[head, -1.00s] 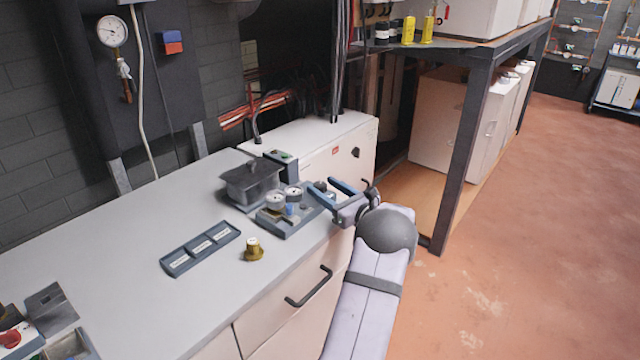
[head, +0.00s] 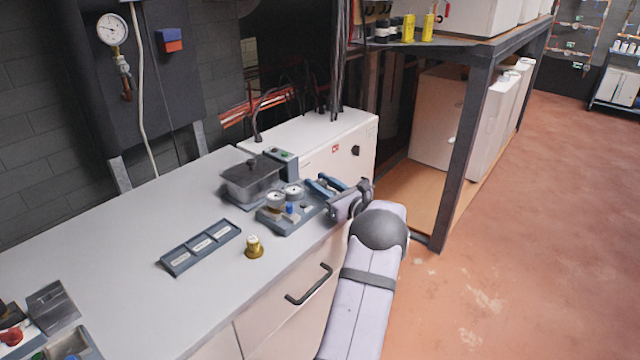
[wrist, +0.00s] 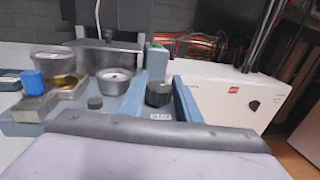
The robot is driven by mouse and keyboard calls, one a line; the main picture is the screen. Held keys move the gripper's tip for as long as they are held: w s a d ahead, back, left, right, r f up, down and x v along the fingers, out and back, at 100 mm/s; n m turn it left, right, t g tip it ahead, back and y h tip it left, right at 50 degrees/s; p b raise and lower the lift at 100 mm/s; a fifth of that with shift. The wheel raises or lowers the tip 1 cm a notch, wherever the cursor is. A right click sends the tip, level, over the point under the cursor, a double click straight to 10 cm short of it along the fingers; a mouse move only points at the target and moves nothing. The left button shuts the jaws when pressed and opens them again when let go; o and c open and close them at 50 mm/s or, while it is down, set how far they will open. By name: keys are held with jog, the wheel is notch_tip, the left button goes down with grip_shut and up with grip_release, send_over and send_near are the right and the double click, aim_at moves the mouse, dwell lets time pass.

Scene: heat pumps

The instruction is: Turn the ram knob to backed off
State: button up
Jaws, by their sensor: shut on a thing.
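The knob's pointer or setting cannot be made out. In the head view the fingers hide the knob.
A brass knob-like piece (head: 254,247) and a labelled three-part tray (head: 200,247) lie to the left. A white cabinet (head: 335,150) stands behind. The left bench top is mostly clear.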

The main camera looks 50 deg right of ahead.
jog(key=shift+y, duration=0.3)
jog(key=shift+d+n+y+b, duration=0.1)
jog(key=shift+n+y+b, duration=1.05)
jog(key=shift+y, duration=0.65)
jog(key=shift+r+n+y, duration=0.2)
jog(key=shift+n+y, duration=0.45)
jog(key=shift+y, duration=0.15)
jog(key=shift+n+y+b, duration=0.4)
jog(key=shift+b, duration=0.15)
jog(key=o, duration=1.1)
jog(key=shift+c, duration=0.2)
jog(key=shift+f, duration=0.15)
jog(key=shift+f, duration=0.15)
jog(key=shift+r+m+h+p, duration=0.25)
jog(key=shift+m+h+p, duration=0.5)
jog(key=shift+h, duration=0.15)
